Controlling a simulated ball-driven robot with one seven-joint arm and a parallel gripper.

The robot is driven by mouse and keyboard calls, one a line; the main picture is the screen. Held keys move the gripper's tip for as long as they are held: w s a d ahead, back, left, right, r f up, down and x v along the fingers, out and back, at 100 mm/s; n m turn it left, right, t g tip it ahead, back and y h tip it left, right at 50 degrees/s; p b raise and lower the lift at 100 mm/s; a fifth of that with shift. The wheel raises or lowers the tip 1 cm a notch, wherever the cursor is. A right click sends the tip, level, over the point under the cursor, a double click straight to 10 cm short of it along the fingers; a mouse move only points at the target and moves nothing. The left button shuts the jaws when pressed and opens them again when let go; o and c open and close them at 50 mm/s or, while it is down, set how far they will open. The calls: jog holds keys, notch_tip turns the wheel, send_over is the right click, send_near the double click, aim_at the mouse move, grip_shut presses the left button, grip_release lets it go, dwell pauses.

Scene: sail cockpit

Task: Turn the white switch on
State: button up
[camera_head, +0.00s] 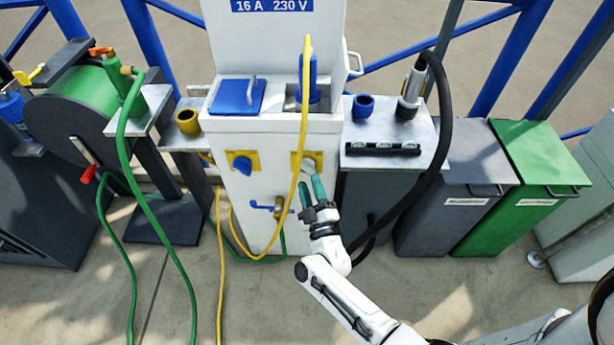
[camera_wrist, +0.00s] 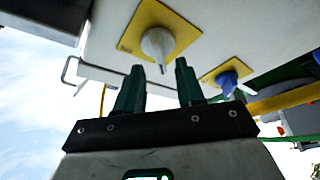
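The white switch (camera_wrist: 157,43) is a round knob with a narrow handle on a yellow plate, on the front of the white cabinet. In the head view the white switch (camera_head: 308,165) is partly hidden by my gripper and a yellow cable. My gripper (camera_head: 311,184) is at the cabinet front, just below the switch. In the wrist view my gripper (camera_wrist: 160,64) is open, with its two green fingers apart. The handle's tip appears between the fingertips. I cannot tell whether they touch it.
A blue switch (camera_head: 242,164) on its own yellow plate is to the left. The yellow cable (camera_head: 302,120) hangs down past the white switch's plate. A blue-handled tap (camera_head: 273,207) is below. A black hose (camera_head: 440,120) loops at the right, near my arm.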

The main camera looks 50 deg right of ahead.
aim_at(306, 173)
jog(key=shift+x, duration=1.7)
jog(key=shift+c, duration=0.5)
grip_shut()
